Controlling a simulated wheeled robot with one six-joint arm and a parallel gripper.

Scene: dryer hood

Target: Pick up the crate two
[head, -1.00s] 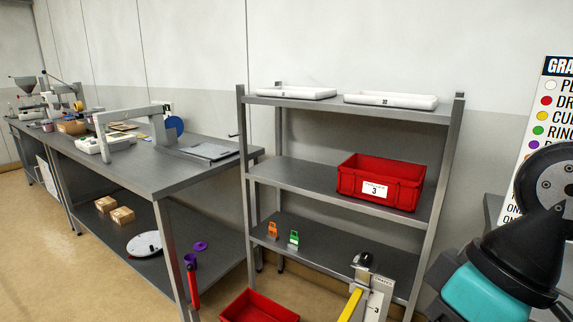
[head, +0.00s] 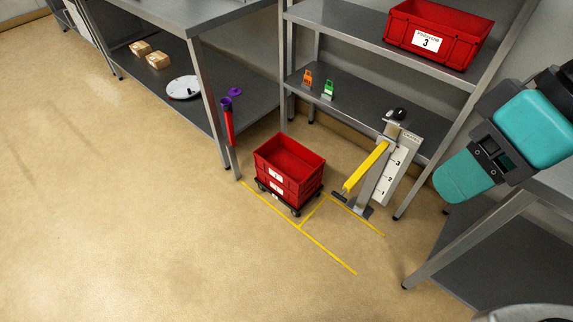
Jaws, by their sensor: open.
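Two red crates stand stacked on a low black wheeled dolly (head: 295,209) on the floor, in front of the shelf rack. The upper crate (head: 302,173) is open-topped and looks empty. Each of the two has a white label on its front, too small to read surely, so I cannot tell by number which is crate two. The lower crate (head: 291,192) is mostly hidden under the upper one. Another red crate (head: 459,46), labelled 3, sits on the rack's middle shelf. My arm's teal links show at the right; my gripper is not in view.
A post with a yellow arm (head: 367,167) and a numbered scale board stands right of the stack. A grey bench (head: 204,95) is at left, with a red-and-purple tool at its leg. Yellow lines mark the floor. Open floor lies in front and left.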

